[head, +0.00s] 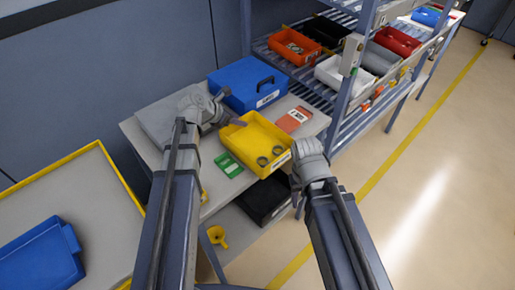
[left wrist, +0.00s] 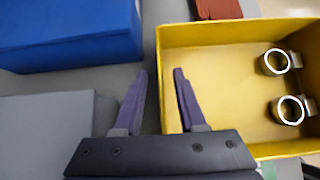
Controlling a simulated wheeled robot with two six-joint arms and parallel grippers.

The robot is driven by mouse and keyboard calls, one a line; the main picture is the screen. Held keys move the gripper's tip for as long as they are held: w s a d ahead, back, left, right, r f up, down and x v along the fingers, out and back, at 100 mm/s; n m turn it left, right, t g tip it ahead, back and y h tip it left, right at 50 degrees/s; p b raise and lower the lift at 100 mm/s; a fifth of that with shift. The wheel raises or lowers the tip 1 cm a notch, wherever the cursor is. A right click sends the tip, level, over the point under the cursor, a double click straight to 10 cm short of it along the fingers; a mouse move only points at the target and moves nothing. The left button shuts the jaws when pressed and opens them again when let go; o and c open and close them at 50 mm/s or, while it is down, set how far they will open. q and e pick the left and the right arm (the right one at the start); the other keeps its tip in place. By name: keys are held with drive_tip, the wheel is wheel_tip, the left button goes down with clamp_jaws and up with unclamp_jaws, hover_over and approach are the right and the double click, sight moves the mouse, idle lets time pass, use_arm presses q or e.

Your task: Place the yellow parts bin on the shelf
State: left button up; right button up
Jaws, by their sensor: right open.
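The yellow parts bin (head: 249,137) sits on the grey workbench, with two metal rings inside. My left gripper (head: 228,118) is at its left wall. In the left wrist view the fingers of this gripper (left wrist: 160,100) are apart, one inside the yellow bin (left wrist: 225,50) and one outside, with the wall between them. My right gripper (head: 298,176) is beside the bin's front right corner; its fingers are mostly hidden, and I cannot tell if it touches. The shelf rack (head: 357,82) stands to the right, holding orange, black, white, grey and red bins.
A blue case (head: 245,82) stands behind the bin. A red-brown card (head: 293,119) and a green card (head: 229,164) lie beside it. A black bin (head: 262,203) and yellow funnel (head: 217,236) are on the bench's lower level. A blue bin (head: 38,260) lies on the left table.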

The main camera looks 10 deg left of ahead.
use_arm(q)
drive_tip(key=shift+b+x, duration=0.45)
drive_tip(key=shift+x, duration=0.8)
drive_tip(key=shift+s, duration=0.1)
drive_tip(key=shift+c, duration=0.2)
clamp_jaws()
